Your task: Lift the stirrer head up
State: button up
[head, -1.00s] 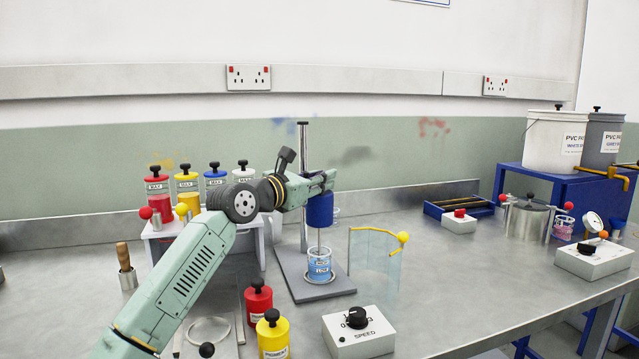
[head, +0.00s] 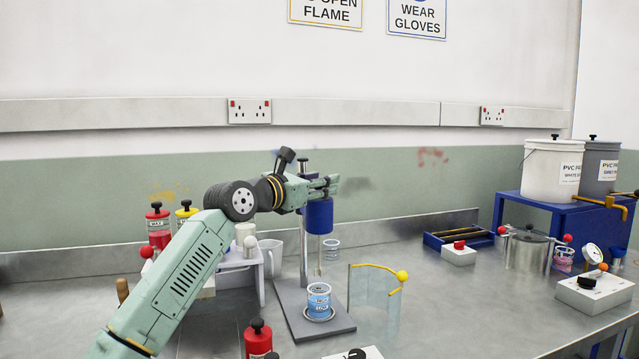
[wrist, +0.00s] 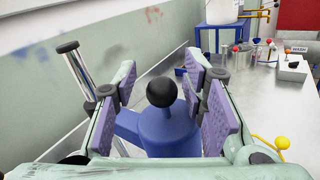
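The stirrer head is a blue cylinder (head: 319,217) on a steel column (head: 303,190), with a thin rod hanging below it. The rod's lower end shows above the clear beaker of blue liquid (head: 319,300), which stands on the grey base plate (head: 340,327). In the wrist view the blue head (wrist: 170,132) carries a black ball knob (wrist: 161,92). My gripper (head: 333,186) is at the top of the head. In the wrist view its purple pads stand either side of the knob, with gaps visible on both sides, so it looks open.
A clear shield with a yellow rail (head: 376,300) stands right of the beaker. A red bottle (head: 258,340) stands at the front. A white rack (head: 250,262) is behind my arm. A steel pot (head: 528,248) stands farther right. The bench middle right is clear.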

jog(key=shift+a+f, duration=0.1)
jog(key=v, duration=1.2)
